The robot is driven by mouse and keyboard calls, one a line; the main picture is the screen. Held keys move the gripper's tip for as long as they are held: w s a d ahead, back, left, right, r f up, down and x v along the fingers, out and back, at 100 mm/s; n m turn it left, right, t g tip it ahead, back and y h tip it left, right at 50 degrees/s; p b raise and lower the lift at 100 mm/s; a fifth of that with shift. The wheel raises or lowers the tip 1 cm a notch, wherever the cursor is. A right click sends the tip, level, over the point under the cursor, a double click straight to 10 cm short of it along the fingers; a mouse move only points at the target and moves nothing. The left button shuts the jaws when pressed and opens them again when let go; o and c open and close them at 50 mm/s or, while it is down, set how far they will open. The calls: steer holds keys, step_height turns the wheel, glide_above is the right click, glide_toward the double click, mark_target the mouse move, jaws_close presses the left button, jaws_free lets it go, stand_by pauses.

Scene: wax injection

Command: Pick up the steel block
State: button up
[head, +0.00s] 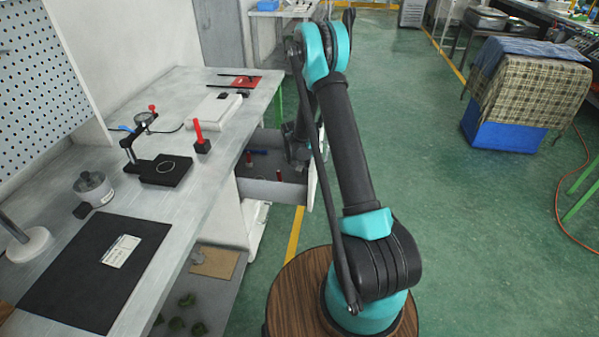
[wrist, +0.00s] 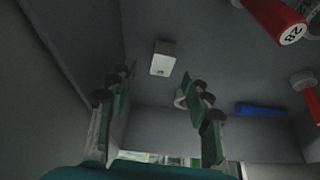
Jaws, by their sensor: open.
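A small pale grey block (wrist: 163,58), which looks like the steel block, lies on the floor of the open drawer (head: 272,191). It has a small dark mark on its face. My gripper (wrist: 159,84) is open, its two green-padded fingers spread left and right. The block shows just beyond the fingertips, roughly in line with the gap between them, and nothing is held. In the head view my gripper reaches into the drawer, mostly hidden by my arm, and the block cannot be made out.
In the wrist view, a red cylinder with a numbered label (wrist: 278,20), another red-topped item (wrist: 304,82), a blue item (wrist: 260,109) and a whitish ring (wrist: 180,98) behind the right finger lie in the drawer. Drawer walls stand close around. The workbench (head: 215,165) is at the left.

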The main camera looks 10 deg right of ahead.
mark_target(299, 169)
steer(key=shift+x, duration=2.15)
steer(key=shift+a, duration=0.2)
steer(key=shift+c, duration=0.5)
jaws_close()
